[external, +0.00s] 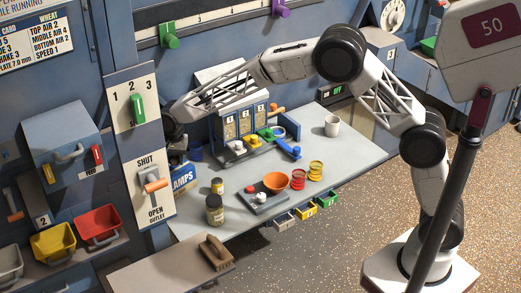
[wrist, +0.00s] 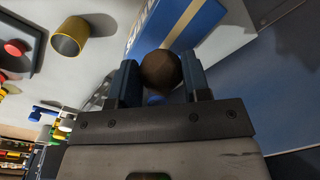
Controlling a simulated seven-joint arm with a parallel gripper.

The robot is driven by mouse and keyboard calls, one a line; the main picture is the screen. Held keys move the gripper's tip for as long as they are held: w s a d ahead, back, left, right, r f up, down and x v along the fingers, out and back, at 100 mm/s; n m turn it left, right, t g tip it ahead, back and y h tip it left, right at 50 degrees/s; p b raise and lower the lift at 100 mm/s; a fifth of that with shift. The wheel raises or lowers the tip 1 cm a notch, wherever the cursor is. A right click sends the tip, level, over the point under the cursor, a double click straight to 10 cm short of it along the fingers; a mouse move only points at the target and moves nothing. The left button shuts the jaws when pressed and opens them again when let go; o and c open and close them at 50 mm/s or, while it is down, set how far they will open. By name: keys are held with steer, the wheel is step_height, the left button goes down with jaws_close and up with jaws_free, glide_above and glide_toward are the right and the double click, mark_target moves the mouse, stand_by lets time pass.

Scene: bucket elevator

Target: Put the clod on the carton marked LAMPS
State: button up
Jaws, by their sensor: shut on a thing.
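The clod (wrist: 161,70) is a round dark brown lump in the wrist view. My gripper (wrist: 160,78) is shut on it, with a blue finger at each side. The carton marked LAMPS (external: 183,179) is a blue box with white lettering and a yellowish band, standing at the left back of the grey table. In the wrist view the carton (wrist: 205,32) lies just beyond the clod and fills the upper middle. In the external view my gripper is over the carton's back side, mostly hidden behind my arm, and the clod cannot be made out there. I cannot tell whether clod and carton touch.
Two jars (external: 215,210) stand in front of the carton. A dark tray (external: 262,208), an orange bowl (external: 276,181) and a rack with labelled bins (external: 240,125) are to the right. The shut/open lever panel (external: 152,190) is close at the left.

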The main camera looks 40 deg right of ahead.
mark_target(174, 165)
steer(key=shift+w+a+f, duration=0.1)
steer(key=shift+w+a, duration=0.15)
steer(key=shift+w, duration=0.1)
steer(key=shift+f, duration=1.7)
steer(key=shift+f, duration=0.1)
steer(key=o, duration=0.9)
steer(key=r, duration=1.2)
steer(key=shift+s+d+r, duration=0.1)
steer(key=shift+s+d, duration=0.1)
steer(key=shift+d, duration=0.1)
